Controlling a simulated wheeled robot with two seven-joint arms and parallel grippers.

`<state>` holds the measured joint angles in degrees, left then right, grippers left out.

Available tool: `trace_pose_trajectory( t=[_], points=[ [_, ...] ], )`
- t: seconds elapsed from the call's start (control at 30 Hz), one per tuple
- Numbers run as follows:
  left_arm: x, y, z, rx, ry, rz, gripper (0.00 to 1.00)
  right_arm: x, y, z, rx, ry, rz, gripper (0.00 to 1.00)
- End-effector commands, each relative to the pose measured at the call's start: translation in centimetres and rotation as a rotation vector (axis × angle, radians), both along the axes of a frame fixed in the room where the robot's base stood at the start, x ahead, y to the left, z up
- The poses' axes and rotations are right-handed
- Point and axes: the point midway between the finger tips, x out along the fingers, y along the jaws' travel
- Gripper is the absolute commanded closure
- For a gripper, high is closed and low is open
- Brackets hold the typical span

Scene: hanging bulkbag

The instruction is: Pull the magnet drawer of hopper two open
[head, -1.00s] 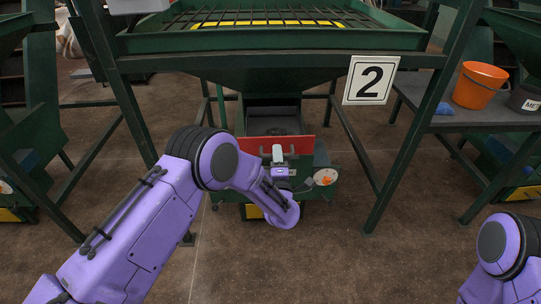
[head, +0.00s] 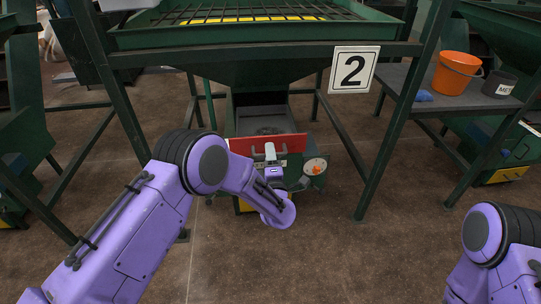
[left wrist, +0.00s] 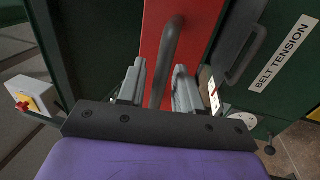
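The magnet drawer's red front (head: 293,144) is low in the green frame of hopper two, under the number 2 plate (head: 353,69). It also shows in the left wrist view (left wrist: 196,28), with a dark bar handle (left wrist: 168,50) on it. My left gripper (head: 268,154) is in front of the red panel. In the left wrist view my left gripper's fingers (left wrist: 159,85) stand apart, one on each side of the bar, with narrow gaps; I see no clear grip. The drawer's body is hidden. My right arm shows at the lower right, but its gripper is out of view.
A "BELT TENSION" label (left wrist: 282,54) and a second dark handle (left wrist: 243,55) are right of the red panel. Green legs (head: 392,140) flank the opening. An orange bucket (head: 456,73) stands on the right-hand table.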

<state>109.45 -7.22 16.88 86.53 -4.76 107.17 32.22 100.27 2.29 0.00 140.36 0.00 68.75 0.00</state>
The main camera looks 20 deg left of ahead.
Motion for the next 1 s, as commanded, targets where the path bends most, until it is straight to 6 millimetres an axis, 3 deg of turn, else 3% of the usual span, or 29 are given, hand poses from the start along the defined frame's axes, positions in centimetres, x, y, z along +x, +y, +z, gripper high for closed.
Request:
trace_pose_trajectory(
  t=[0.23, 0.5, 0.63, 1.0],
  points=[
    [-1.1, -0.6, -0.2, 0.001, 0.002, -0.003, 0.66, 0.0, 0.0, 0.1, 0.000, 0.000, 0.000, 0.57],
    [-6.9, -2.9, -1.5, 0.002, 0.002, -0.005, 0.66, 0.0, 0.0, 0.5, 0.000, 0.000, 0.000, 0.57],
    [-8.8, -3.6, -1.9, 0.001, 0.001, -0.002, 0.66, 0.0, 0.0, 0.6, 0.000, 0.000, 0.000, 0.57],
    [-9.6, -3.8, -2.1, 0.000, 0.000, 0.001, 0.66, 0.0, 0.0, 0.6, 0.000, 0.000, 0.000, 0.57]
  ],
)
